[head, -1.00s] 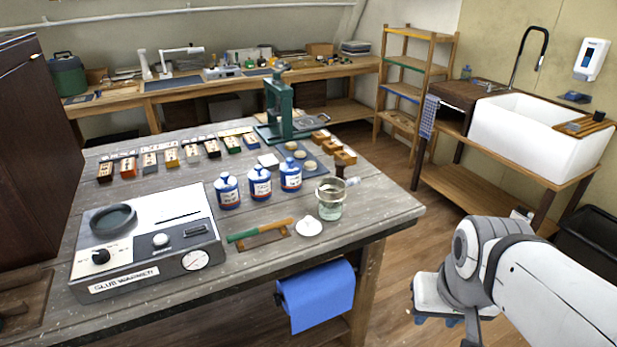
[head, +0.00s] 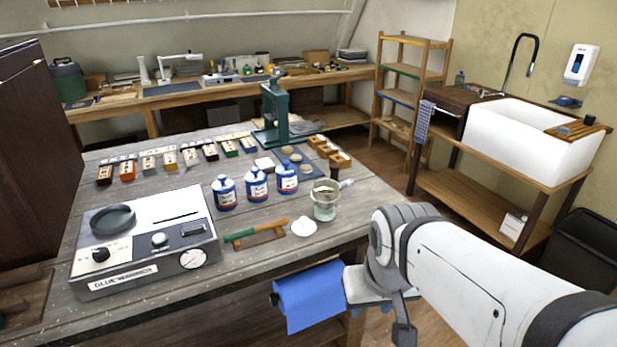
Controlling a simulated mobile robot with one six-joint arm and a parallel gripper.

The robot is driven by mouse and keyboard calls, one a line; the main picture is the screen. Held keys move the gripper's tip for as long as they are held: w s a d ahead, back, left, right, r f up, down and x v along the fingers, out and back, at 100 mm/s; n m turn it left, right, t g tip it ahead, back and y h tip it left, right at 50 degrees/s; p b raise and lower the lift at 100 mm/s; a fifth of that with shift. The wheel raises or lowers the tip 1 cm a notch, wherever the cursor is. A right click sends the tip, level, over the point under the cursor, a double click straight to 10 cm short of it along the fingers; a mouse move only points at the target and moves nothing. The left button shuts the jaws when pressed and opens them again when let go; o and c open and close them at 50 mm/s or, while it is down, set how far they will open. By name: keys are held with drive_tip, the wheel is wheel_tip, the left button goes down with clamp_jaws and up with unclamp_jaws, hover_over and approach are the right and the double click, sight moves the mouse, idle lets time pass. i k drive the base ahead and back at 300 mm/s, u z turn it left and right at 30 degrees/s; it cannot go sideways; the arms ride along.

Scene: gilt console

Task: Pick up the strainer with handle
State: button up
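The strainer with handle (head: 325,188) appears to rest in the mouth of a glass jar (head: 325,211) near the right front edge of the grey wooden table (head: 345,236). Its short pale handle sticks out to the right. The mesh is small and hard to make out. My gripper (head: 385,312) is off the table's front right edge, lower in the picture than the jar and apart from it. My own arm hides part of the gripper, and its finger opening is not clear.
A glue warmer (head: 145,240) fills the table's left front. A blue roll (head: 309,295) hangs below the front edge. A sink (head: 530,138) stands at right.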

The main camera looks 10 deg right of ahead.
sight(324, 191)
drive_tip(key=z, duration=0.05)
drive_tip(key=i, duration=1)
drive_tip(key=u, duration=0.1)
